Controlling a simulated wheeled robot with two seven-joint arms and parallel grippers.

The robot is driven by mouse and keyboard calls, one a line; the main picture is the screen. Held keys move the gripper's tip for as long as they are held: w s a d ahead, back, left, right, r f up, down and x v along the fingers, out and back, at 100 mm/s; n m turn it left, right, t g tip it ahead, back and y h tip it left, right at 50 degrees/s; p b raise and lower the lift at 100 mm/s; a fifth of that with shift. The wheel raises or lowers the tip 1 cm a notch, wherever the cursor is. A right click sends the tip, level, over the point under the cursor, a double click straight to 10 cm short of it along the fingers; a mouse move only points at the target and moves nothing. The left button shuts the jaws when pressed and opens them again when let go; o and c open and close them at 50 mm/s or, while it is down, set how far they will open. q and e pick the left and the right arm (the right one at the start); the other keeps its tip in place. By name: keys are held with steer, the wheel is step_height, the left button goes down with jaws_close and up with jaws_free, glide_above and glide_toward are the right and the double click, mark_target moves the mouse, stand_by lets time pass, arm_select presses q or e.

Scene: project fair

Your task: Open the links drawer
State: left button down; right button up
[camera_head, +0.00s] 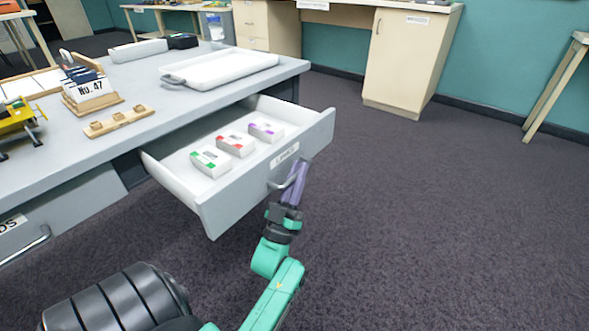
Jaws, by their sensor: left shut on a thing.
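The links drawer (238,195) is a grey drawer pulled well out from under the grey table. A white label (284,156) on its front is small and hard to read. Inside lie three small white boxes with a green (210,162), a red (236,145) and a purple (266,130) marking. My left gripper (292,184), with purple fingers, is shut on the drawer's bar handle (275,186) at the front. The fingers partly hide the handle. My right gripper is not in view.
The table top (150,140) holds a white tray (220,68), a wooden rack with a "No. 47" card (90,88), a wooden peg strip (118,121) and a yellow model (18,120). Another drawer handle (28,246) shows at left. The carpet (430,220) to the right is clear.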

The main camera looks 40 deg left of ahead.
arm_select(q)
steer(key=shift+f, duration=0.15)
steer(key=c, duration=1.2)
jaws_free()
steer(key=shift+o, duration=0.2)
steer(key=v, duration=1.4)
steer(key=shift+s, duration=0.25)
steer(key=shift+d+f, duration=0.1)
